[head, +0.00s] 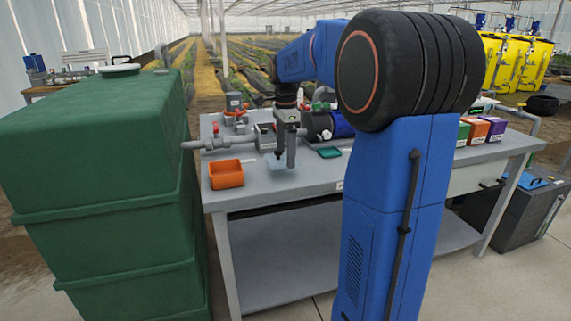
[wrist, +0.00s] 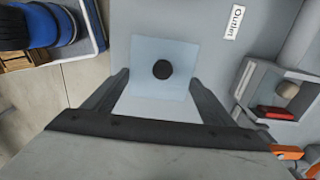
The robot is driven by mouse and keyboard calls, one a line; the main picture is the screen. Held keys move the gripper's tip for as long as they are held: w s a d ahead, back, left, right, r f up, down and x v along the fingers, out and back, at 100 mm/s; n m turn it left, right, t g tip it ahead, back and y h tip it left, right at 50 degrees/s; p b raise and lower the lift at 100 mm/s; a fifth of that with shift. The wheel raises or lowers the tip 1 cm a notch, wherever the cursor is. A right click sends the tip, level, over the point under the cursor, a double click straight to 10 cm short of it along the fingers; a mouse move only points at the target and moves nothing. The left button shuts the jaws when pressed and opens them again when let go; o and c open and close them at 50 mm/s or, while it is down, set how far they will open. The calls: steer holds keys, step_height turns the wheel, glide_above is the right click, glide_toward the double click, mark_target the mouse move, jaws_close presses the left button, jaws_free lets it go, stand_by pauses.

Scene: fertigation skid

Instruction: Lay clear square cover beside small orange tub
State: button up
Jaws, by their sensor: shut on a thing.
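The clear square cover (wrist: 148,52) shows in the wrist view as a pale bluish sheet with a round black knob (wrist: 161,69). My gripper (wrist: 165,100) is shut on the cover, with one dark finger at each side. In the head view my gripper (head: 283,152) points down over the grey bench, and the cover (head: 277,165) is a faint pale patch below it. I cannot tell whether the cover touches the bench. The small orange tub (head: 227,175) stands open on the bench, left of my gripper and apart from it.
The grey bench (head: 310,178) has bare top in front of my gripper. A big green tank (head: 100,140) is close at left. An "Outlet" label (wrist: 234,22) lies near the cover.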

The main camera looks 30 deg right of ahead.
mark_target(285, 158)
steer(key=shift+f, duration=1.9)
steer(key=shift+f, duration=0.15)
steer(key=o, duration=1.1)
step_height(285, 158, up, 12)
steer(key=s+a+n+t, duration=0.1)
steer(key=s+a+n, duration=0.4)
steer(key=s+a, duration=0.15)
steer(key=s+a+f+n+t, duration=0.1)
steer(key=s+a+f+n, duration=0.2)
steer(key=s+f+n, duration=0.2)
steer(key=s+a+f+n+t, duration=0.1)
steer(key=s+a+f+n, duration=0.3)
steer(key=s, duration=0.6)
steer(key=s+a+f+n+t, duration=0.1)
steer(key=s+a+f+n, duration=0.2)
steer(key=s+f+n, duration=0.4)
steer(key=shift+s+a+f+t, duration=0.25)
steer(key=shift+s+f+t, duration=0.15)
steer(key=shift+s+f, duration=0.35)
